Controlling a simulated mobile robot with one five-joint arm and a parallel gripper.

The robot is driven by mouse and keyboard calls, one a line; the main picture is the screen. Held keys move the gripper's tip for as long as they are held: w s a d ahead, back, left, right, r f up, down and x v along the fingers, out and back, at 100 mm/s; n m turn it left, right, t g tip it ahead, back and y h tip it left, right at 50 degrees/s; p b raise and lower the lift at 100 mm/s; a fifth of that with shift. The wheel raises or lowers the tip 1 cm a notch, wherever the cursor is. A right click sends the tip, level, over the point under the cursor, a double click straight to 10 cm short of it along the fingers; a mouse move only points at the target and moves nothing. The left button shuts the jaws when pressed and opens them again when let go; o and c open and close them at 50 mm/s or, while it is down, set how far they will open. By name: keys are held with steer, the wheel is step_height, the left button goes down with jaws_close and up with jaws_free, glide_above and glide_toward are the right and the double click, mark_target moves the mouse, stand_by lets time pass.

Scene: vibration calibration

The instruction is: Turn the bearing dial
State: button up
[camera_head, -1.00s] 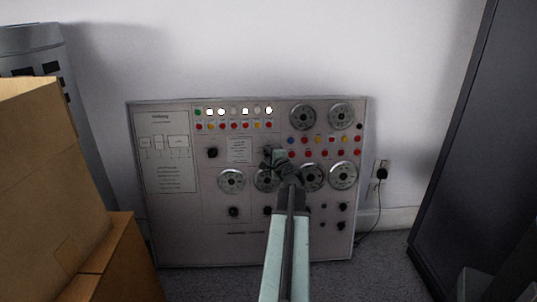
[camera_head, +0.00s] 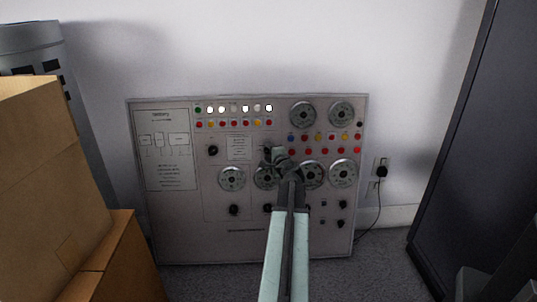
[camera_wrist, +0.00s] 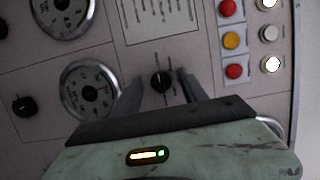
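The control panel (camera_head: 180,225) leans upright against the wall and carries several black rotary dials. One black dial (camera_wrist: 160,82), right of a paper label, sits between the two fingers of my gripper (camera_wrist: 160,92) in the wrist view. The fingers are open, one to each side of it, with gaps showing; I cannot tell how far in front of the panel they are. In the head view my gripper (camera_head: 279,157) largely hides this dial. The dial lettering is too small to read, so I cannot confirm it is the bearing dial.
Round gauges (camera_head: 342,174) and coloured buttons (camera_head: 233,124) surround the dials. Another black dial (camera_wrist: 24,105) is at left in the wrist view. Cardboard boxes (camera_head: 45,170) stand at left, a dark cabinet (camera_head: 475,150) at right. A plug and cable (camera_head: 381,171) hang beside the panel.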

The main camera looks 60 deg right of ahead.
steer(key=p+v, duration=0.1)
steer(key=v, duration=0.6)
steer(key=shift+s+a, duration=0.2)
steer(key=shift+s, duration=0.15)
steer(key=shift+r, duration=0.1)
